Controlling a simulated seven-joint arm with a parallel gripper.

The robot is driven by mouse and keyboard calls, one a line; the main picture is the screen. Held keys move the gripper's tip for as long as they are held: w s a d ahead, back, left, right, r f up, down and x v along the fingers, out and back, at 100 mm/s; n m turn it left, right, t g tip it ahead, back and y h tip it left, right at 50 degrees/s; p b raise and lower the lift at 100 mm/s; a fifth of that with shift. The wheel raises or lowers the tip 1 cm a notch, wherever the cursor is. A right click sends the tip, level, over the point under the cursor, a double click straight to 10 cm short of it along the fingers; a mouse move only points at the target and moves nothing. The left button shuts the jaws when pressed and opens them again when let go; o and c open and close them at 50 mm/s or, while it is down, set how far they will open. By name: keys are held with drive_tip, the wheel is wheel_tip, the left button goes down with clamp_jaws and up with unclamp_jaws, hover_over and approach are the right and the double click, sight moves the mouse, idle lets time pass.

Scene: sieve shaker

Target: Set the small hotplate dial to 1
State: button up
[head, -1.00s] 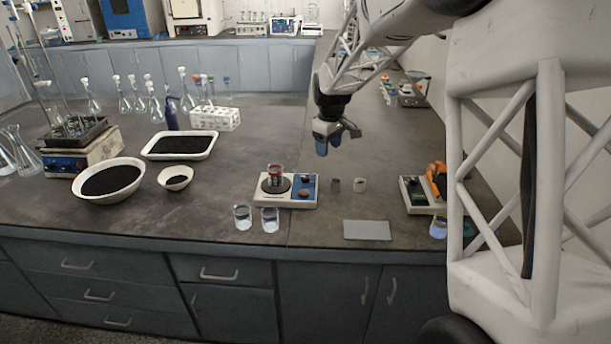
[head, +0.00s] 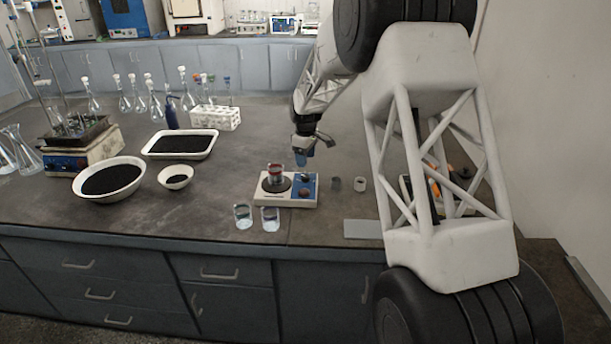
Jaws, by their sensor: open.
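The small hotplate (head: 288,201) sits near the front edge of the bench, with a white body and a blue control panel on its right side. Two dark round knobs show on the panel, a rear one (head: 305,177) and a front one (head: 304,192); their markings are too small to read. A glass with red contents (head: 276,172) stands on its round dark plate. My gripper (head: 303,160) is open and empty, pointing down above and just behind the panel, apart from the knobs as far as I can tell.
Two glasses of clear liquid (head: 256,217) stand in front of the hotplate. Two small cups (head: 348,184) stand to its right, and a grey flat plate (head: 361,229) lies at the front. White dishes of black grains (head: 110,181) are at left. My arm covers the right side.

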sight(306, 176)
drive_tip(key=shift+f, duration=0.1)
drive_tip(key=shift+f, duration=3.85)
drive_tip(key=c, duration=0.9)
